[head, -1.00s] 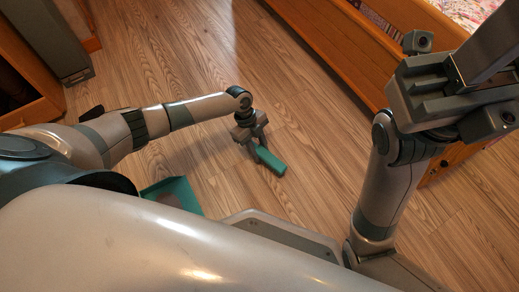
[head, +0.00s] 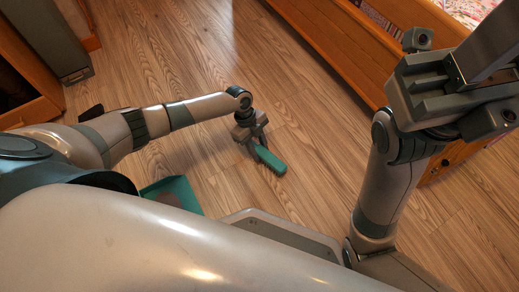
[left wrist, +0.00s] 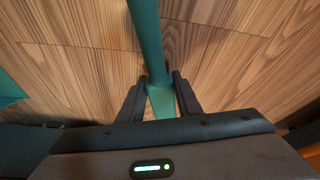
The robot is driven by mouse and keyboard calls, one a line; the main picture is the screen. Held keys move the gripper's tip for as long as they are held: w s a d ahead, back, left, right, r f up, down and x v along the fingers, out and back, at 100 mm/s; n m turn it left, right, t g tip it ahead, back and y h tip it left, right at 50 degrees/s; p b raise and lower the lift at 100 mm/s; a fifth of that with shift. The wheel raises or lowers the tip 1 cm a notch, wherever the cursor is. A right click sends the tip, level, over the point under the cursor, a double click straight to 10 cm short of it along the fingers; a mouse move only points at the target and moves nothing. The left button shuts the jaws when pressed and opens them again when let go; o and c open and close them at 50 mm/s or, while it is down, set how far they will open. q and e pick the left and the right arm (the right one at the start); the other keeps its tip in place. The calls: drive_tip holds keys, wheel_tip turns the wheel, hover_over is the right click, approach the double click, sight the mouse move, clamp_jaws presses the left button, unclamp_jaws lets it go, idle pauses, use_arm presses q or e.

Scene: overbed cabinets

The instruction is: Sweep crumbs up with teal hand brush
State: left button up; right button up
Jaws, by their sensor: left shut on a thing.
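The teal hand brush (head: 270,159) is over the wood floor in the middle of the head view. My left gripper (head: 257,143) is shut on its narrow handle. In the left wrist view the teal handle (left wrist: 147,40) runs up from between the two dark fingers (left wrist: 160,97). A teal dustpan (head: 181,190) lies left of the brush, partly hidden by my body. A teal edge (left wrist: 8,90) shows at the left of the wrist view. I cannot make out crumbs. My right gripper (head: 440,85) is raised at the right, its jaw state unclear.
An orange wooden bed side (head: 335,45) runs along the upper right, with a drawer front (head: 447,160) below. A wooden cabinet (head: 25,75) stands at the upper left. The floor (head: 190,50) between them is clear.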

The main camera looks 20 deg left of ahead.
use_arm(q)
drive_tip(key=shift+f, duration=0.4)
drive_tip(key=shift+s+a+r+p, duration=0.2)
drive_tip(key=shift+s+a+p, duration=0.25)
drive_tip(key=shift+s+a, duration=0.3)
drive_tip(key=shift+s, duration=0.3)
drive_tip(key=shift+a, duration=0.1)
drive_tip(key=shift+s+a+f+p, duration=0.2)
drive_tip(key=shift+s+a+p, duration=0.3)
drive_tip(key=shift+s+a, duration=0.45)
drive_tip(key=shift+s+d, duration=0.1)
drive_tip(key=shift+d, duration=0.05)
drive_tip(key=shift+s, duration=0.1)
